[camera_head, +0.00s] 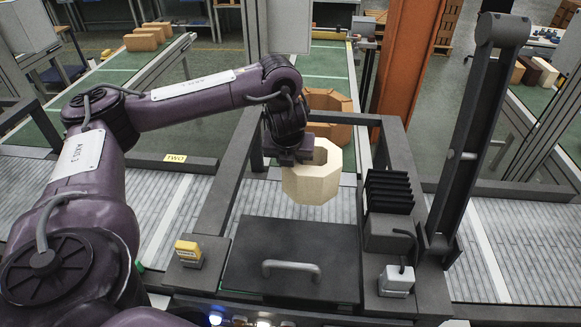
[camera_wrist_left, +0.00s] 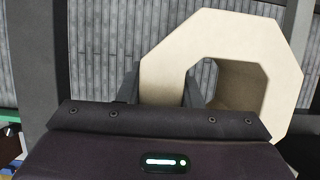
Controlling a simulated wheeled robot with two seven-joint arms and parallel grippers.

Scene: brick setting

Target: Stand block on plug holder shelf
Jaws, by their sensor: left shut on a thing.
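My left gripper (camera_head: 292,158) is shut on a cream, hollow, octagonal block (camera_head: 312,187). It holds the block by one wall, above the far edge of the dark panel. In the left wrist view the fingers (camera_wrist_left: 160,92) straddle the near wall of the block (camera_wrist_left: 225,32), and its opening faces the camera. A grey unit (camera_head: 386,236) on the right of the frame carries a black ribbed part (camera_head: 388,192) and a white plug-like piece (camera_head: 397,279) with a cable. I cannot tell which surface is the plug holder shelf. My right gripper is out of view.
A dark panel with a handle (camera_head: 291,267) lies in front of the block. A yellow-topped piece (camera_head: 188,252) sits left of it. A tall dark post (camera_head: 475,140) rises on the right. Orange-brown blocks (camera_head: 328,100) stand behind, and grey roller conveyors (camera_head: 490,250) run both sides.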

